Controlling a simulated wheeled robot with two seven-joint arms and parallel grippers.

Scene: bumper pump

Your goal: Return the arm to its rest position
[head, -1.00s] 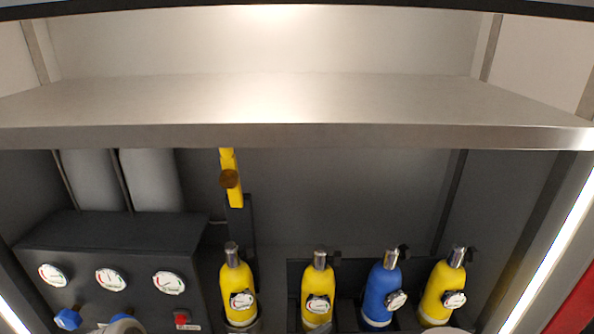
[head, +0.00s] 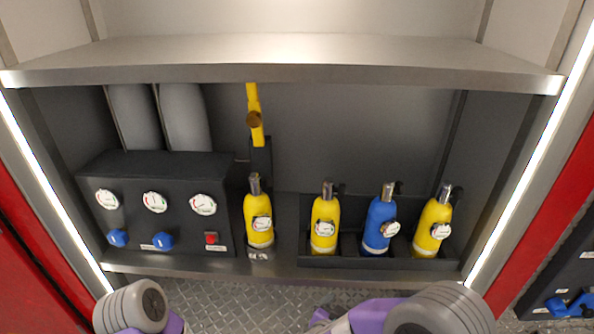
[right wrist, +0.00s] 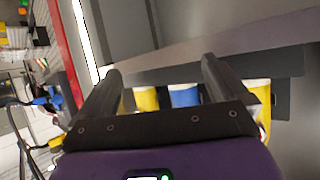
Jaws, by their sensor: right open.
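My right gripper (right wrist: 161,66) is open and empty in the right wrist view, its two dark fingers spread apart. Beyond and below the fingers are parts of the yellow and blue bottles. In the head view my right arm (head: 440,308) shows at the bottom right, in front of the cabinet, and the gripper end is mostly cut off or hidden. My left arm (head: 132,308) shows at the bottom left; its gripper is out of frame.
A metal shelf (head: 290,72) spans the cabinet. Below it stand a gauge panel (head: 150,170), a yellow bottle (head: 259,212) in its own holder, and a rack with two yellow bottles and a blue bottle (head: 379,222). Red side walls flank the cabinet.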

